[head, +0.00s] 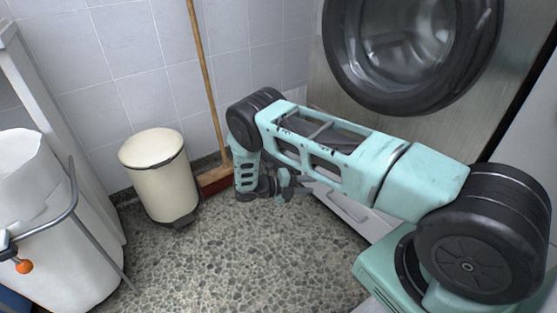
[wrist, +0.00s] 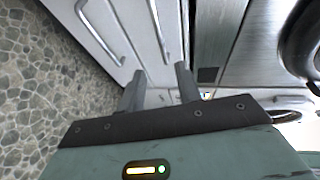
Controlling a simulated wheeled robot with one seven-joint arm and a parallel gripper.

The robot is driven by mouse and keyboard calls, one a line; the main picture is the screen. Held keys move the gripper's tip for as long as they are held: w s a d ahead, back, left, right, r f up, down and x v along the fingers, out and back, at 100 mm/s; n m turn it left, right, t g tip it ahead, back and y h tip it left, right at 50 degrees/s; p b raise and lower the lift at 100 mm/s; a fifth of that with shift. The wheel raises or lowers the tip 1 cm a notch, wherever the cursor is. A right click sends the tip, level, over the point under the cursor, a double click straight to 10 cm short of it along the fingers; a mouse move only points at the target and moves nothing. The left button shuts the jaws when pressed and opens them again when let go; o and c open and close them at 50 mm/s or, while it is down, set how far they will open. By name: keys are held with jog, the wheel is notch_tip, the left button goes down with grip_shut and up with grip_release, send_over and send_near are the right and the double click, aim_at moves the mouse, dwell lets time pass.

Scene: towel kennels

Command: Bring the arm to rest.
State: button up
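My arm stretches from the lower right of the head view towards the middle, bent down at its far joint. My gripper (head: 296,187) is low, above the speckled floor and in front of the white drawer front, partly hidden by the arm. In the wrist view my gripper (wrist: 159,84) shows two grey fingers apart, with nothing between them. White fronts with bar handles (wrist: 103,32) lie beyond the fingers; I cannot tell whether the fingers touch anything.
A machine with a round glass door (head: 408,50) stands behind the arm, above a white drawer (head: 342,206). A cream pedal bin (head: 160,178) and a broom (head: 206,75) stand by the tiled wall. A white bag (head: 50,225) is at left. The floor (head: 240,255) between is clear.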

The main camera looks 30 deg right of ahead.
jog(key=s+a+r+m+t+y, duration=0.1)
jog(key=s+a+r+m+y, duration=0.4)
jog(key=a+r, duration=0.5)
jog(key=s+a+r+m+y, duration=0.2)
jog(key=a+r+m+y, duration=0.2)
jog(key=a+r+m, duration=0.55)
jog(key=s+a+r+m+t+y, duration=0.25)
jog(key=s+a+r+m, duration=0.35)
jog(key=s, duration=0.5)
jog(key=s+a+r+m+t+y, duration=0.2)
jog(key=s+a+r+m+y, duration=0.3)
jog(key=s, duration=0.5)
notch_tip(320, 180, up, 39)
jog(key=p, duration=3.7)
jog(key=shift+w+f+g+h+p, duration=0.15)
jog(key=shift+g+h+p, duration=0.2)
jog(key=shift+h, duration=0.1)
